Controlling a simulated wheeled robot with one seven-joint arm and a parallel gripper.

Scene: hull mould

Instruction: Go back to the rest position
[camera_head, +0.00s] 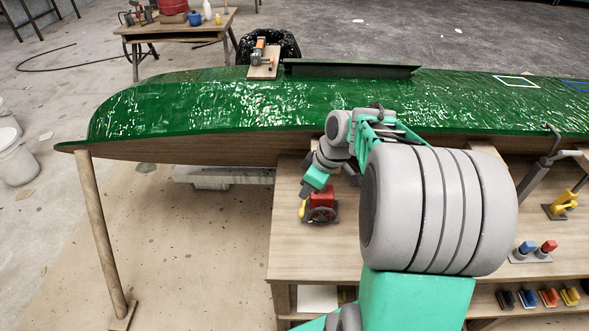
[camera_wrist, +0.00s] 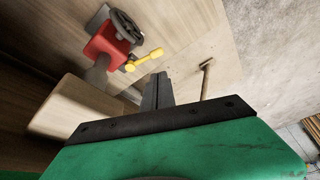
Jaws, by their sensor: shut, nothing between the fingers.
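My gripper (camera_wrist: 157,88) is shut and empty, its dark fingers together in the wrist view. In the head view my arm reaches over the wooden workbench (camera_head: 290,245), and the green gripper body hangs just above or beside a red valve. The red valve (camera_head: 322,198) has a dark handwheel and a yellow lever. In the wrist view the red valve (camera_wrist: 106,45) is up and left of the fingers, and its yellow lever (camera_wrist: 146,58) ends close to them. I cannot tell whether the fingertips touch anything.
A long green hull mould (camera_head: 200,105) lies behind the bench, with a wooden board and tool (camera_head: 264,58) on it. A wooden post (camera_head: 103,240) stands at left. A yellow tool (camera_head: 562,204) and blue and red plugs (camera_head: 536,247) sit at right.

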